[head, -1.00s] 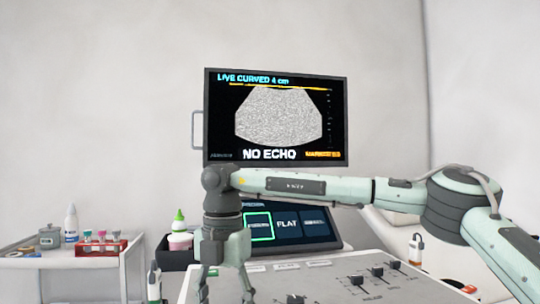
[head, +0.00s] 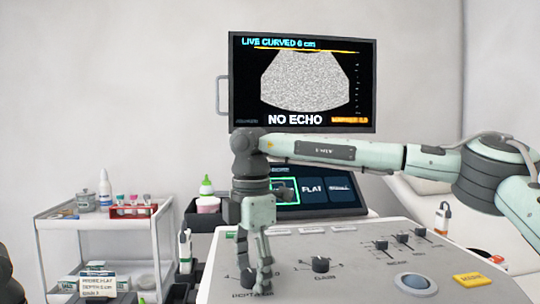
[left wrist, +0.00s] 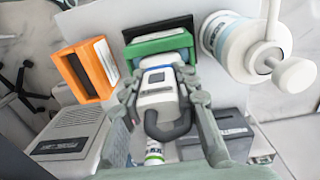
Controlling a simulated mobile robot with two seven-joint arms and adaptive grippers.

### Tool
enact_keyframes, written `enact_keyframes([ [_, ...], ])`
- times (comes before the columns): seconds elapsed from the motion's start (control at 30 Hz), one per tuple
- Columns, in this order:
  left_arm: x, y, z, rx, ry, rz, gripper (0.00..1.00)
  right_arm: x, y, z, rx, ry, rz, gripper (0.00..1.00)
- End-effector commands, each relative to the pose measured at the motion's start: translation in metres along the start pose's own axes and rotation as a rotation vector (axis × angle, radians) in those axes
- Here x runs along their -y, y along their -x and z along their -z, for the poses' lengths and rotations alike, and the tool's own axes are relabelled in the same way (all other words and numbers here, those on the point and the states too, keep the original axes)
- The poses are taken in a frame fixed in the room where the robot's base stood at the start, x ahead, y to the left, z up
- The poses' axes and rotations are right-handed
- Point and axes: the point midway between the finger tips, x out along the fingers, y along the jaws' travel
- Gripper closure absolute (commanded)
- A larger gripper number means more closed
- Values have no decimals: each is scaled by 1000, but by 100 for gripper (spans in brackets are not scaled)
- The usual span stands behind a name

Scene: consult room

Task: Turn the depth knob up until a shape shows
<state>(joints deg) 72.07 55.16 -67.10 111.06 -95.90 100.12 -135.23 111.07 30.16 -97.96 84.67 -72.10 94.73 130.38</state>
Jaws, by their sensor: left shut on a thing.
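The monitor (head: 302,82) reads "LIVE CURVED 6 cm" over grey speckle and "NO ECHO"; no shape shows. The depth knob (head: 248,277) is on the sloping console, partly covered by my right gripper (head: 254,277). Its fingers come down from above, one on each side of the knob. Whether they press on it is hidden. In the left wrist view my left gripper (left wrist: 160,100) is shut on a white probe (left wrist: 158,88) with a dark collar.
The gain knob (head: 320,264) stands right of the depth knob, with sliders (head: 402,237) beyond. A touch panel (head: 315,190) is behind. A trolley (head: 95,225) holds tubes and bottles.

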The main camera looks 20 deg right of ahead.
Motion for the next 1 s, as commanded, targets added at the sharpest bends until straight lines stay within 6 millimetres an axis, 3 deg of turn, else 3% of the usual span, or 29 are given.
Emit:
enact_keyframes([
  [0.6, -1, -5, -2, 9, -1, -1, 100, 0, 22, 0, -1, 1, -3, 45],
  [0.87, -1, -5, -2, 9, -2, -1, 100, 0, 23, 0, -1, 4, -3, 45],
  [1.0, -1, -5, -2, 9, -2, -1, 100, 0, 22, 0, -2, 120, -3, 45],
])
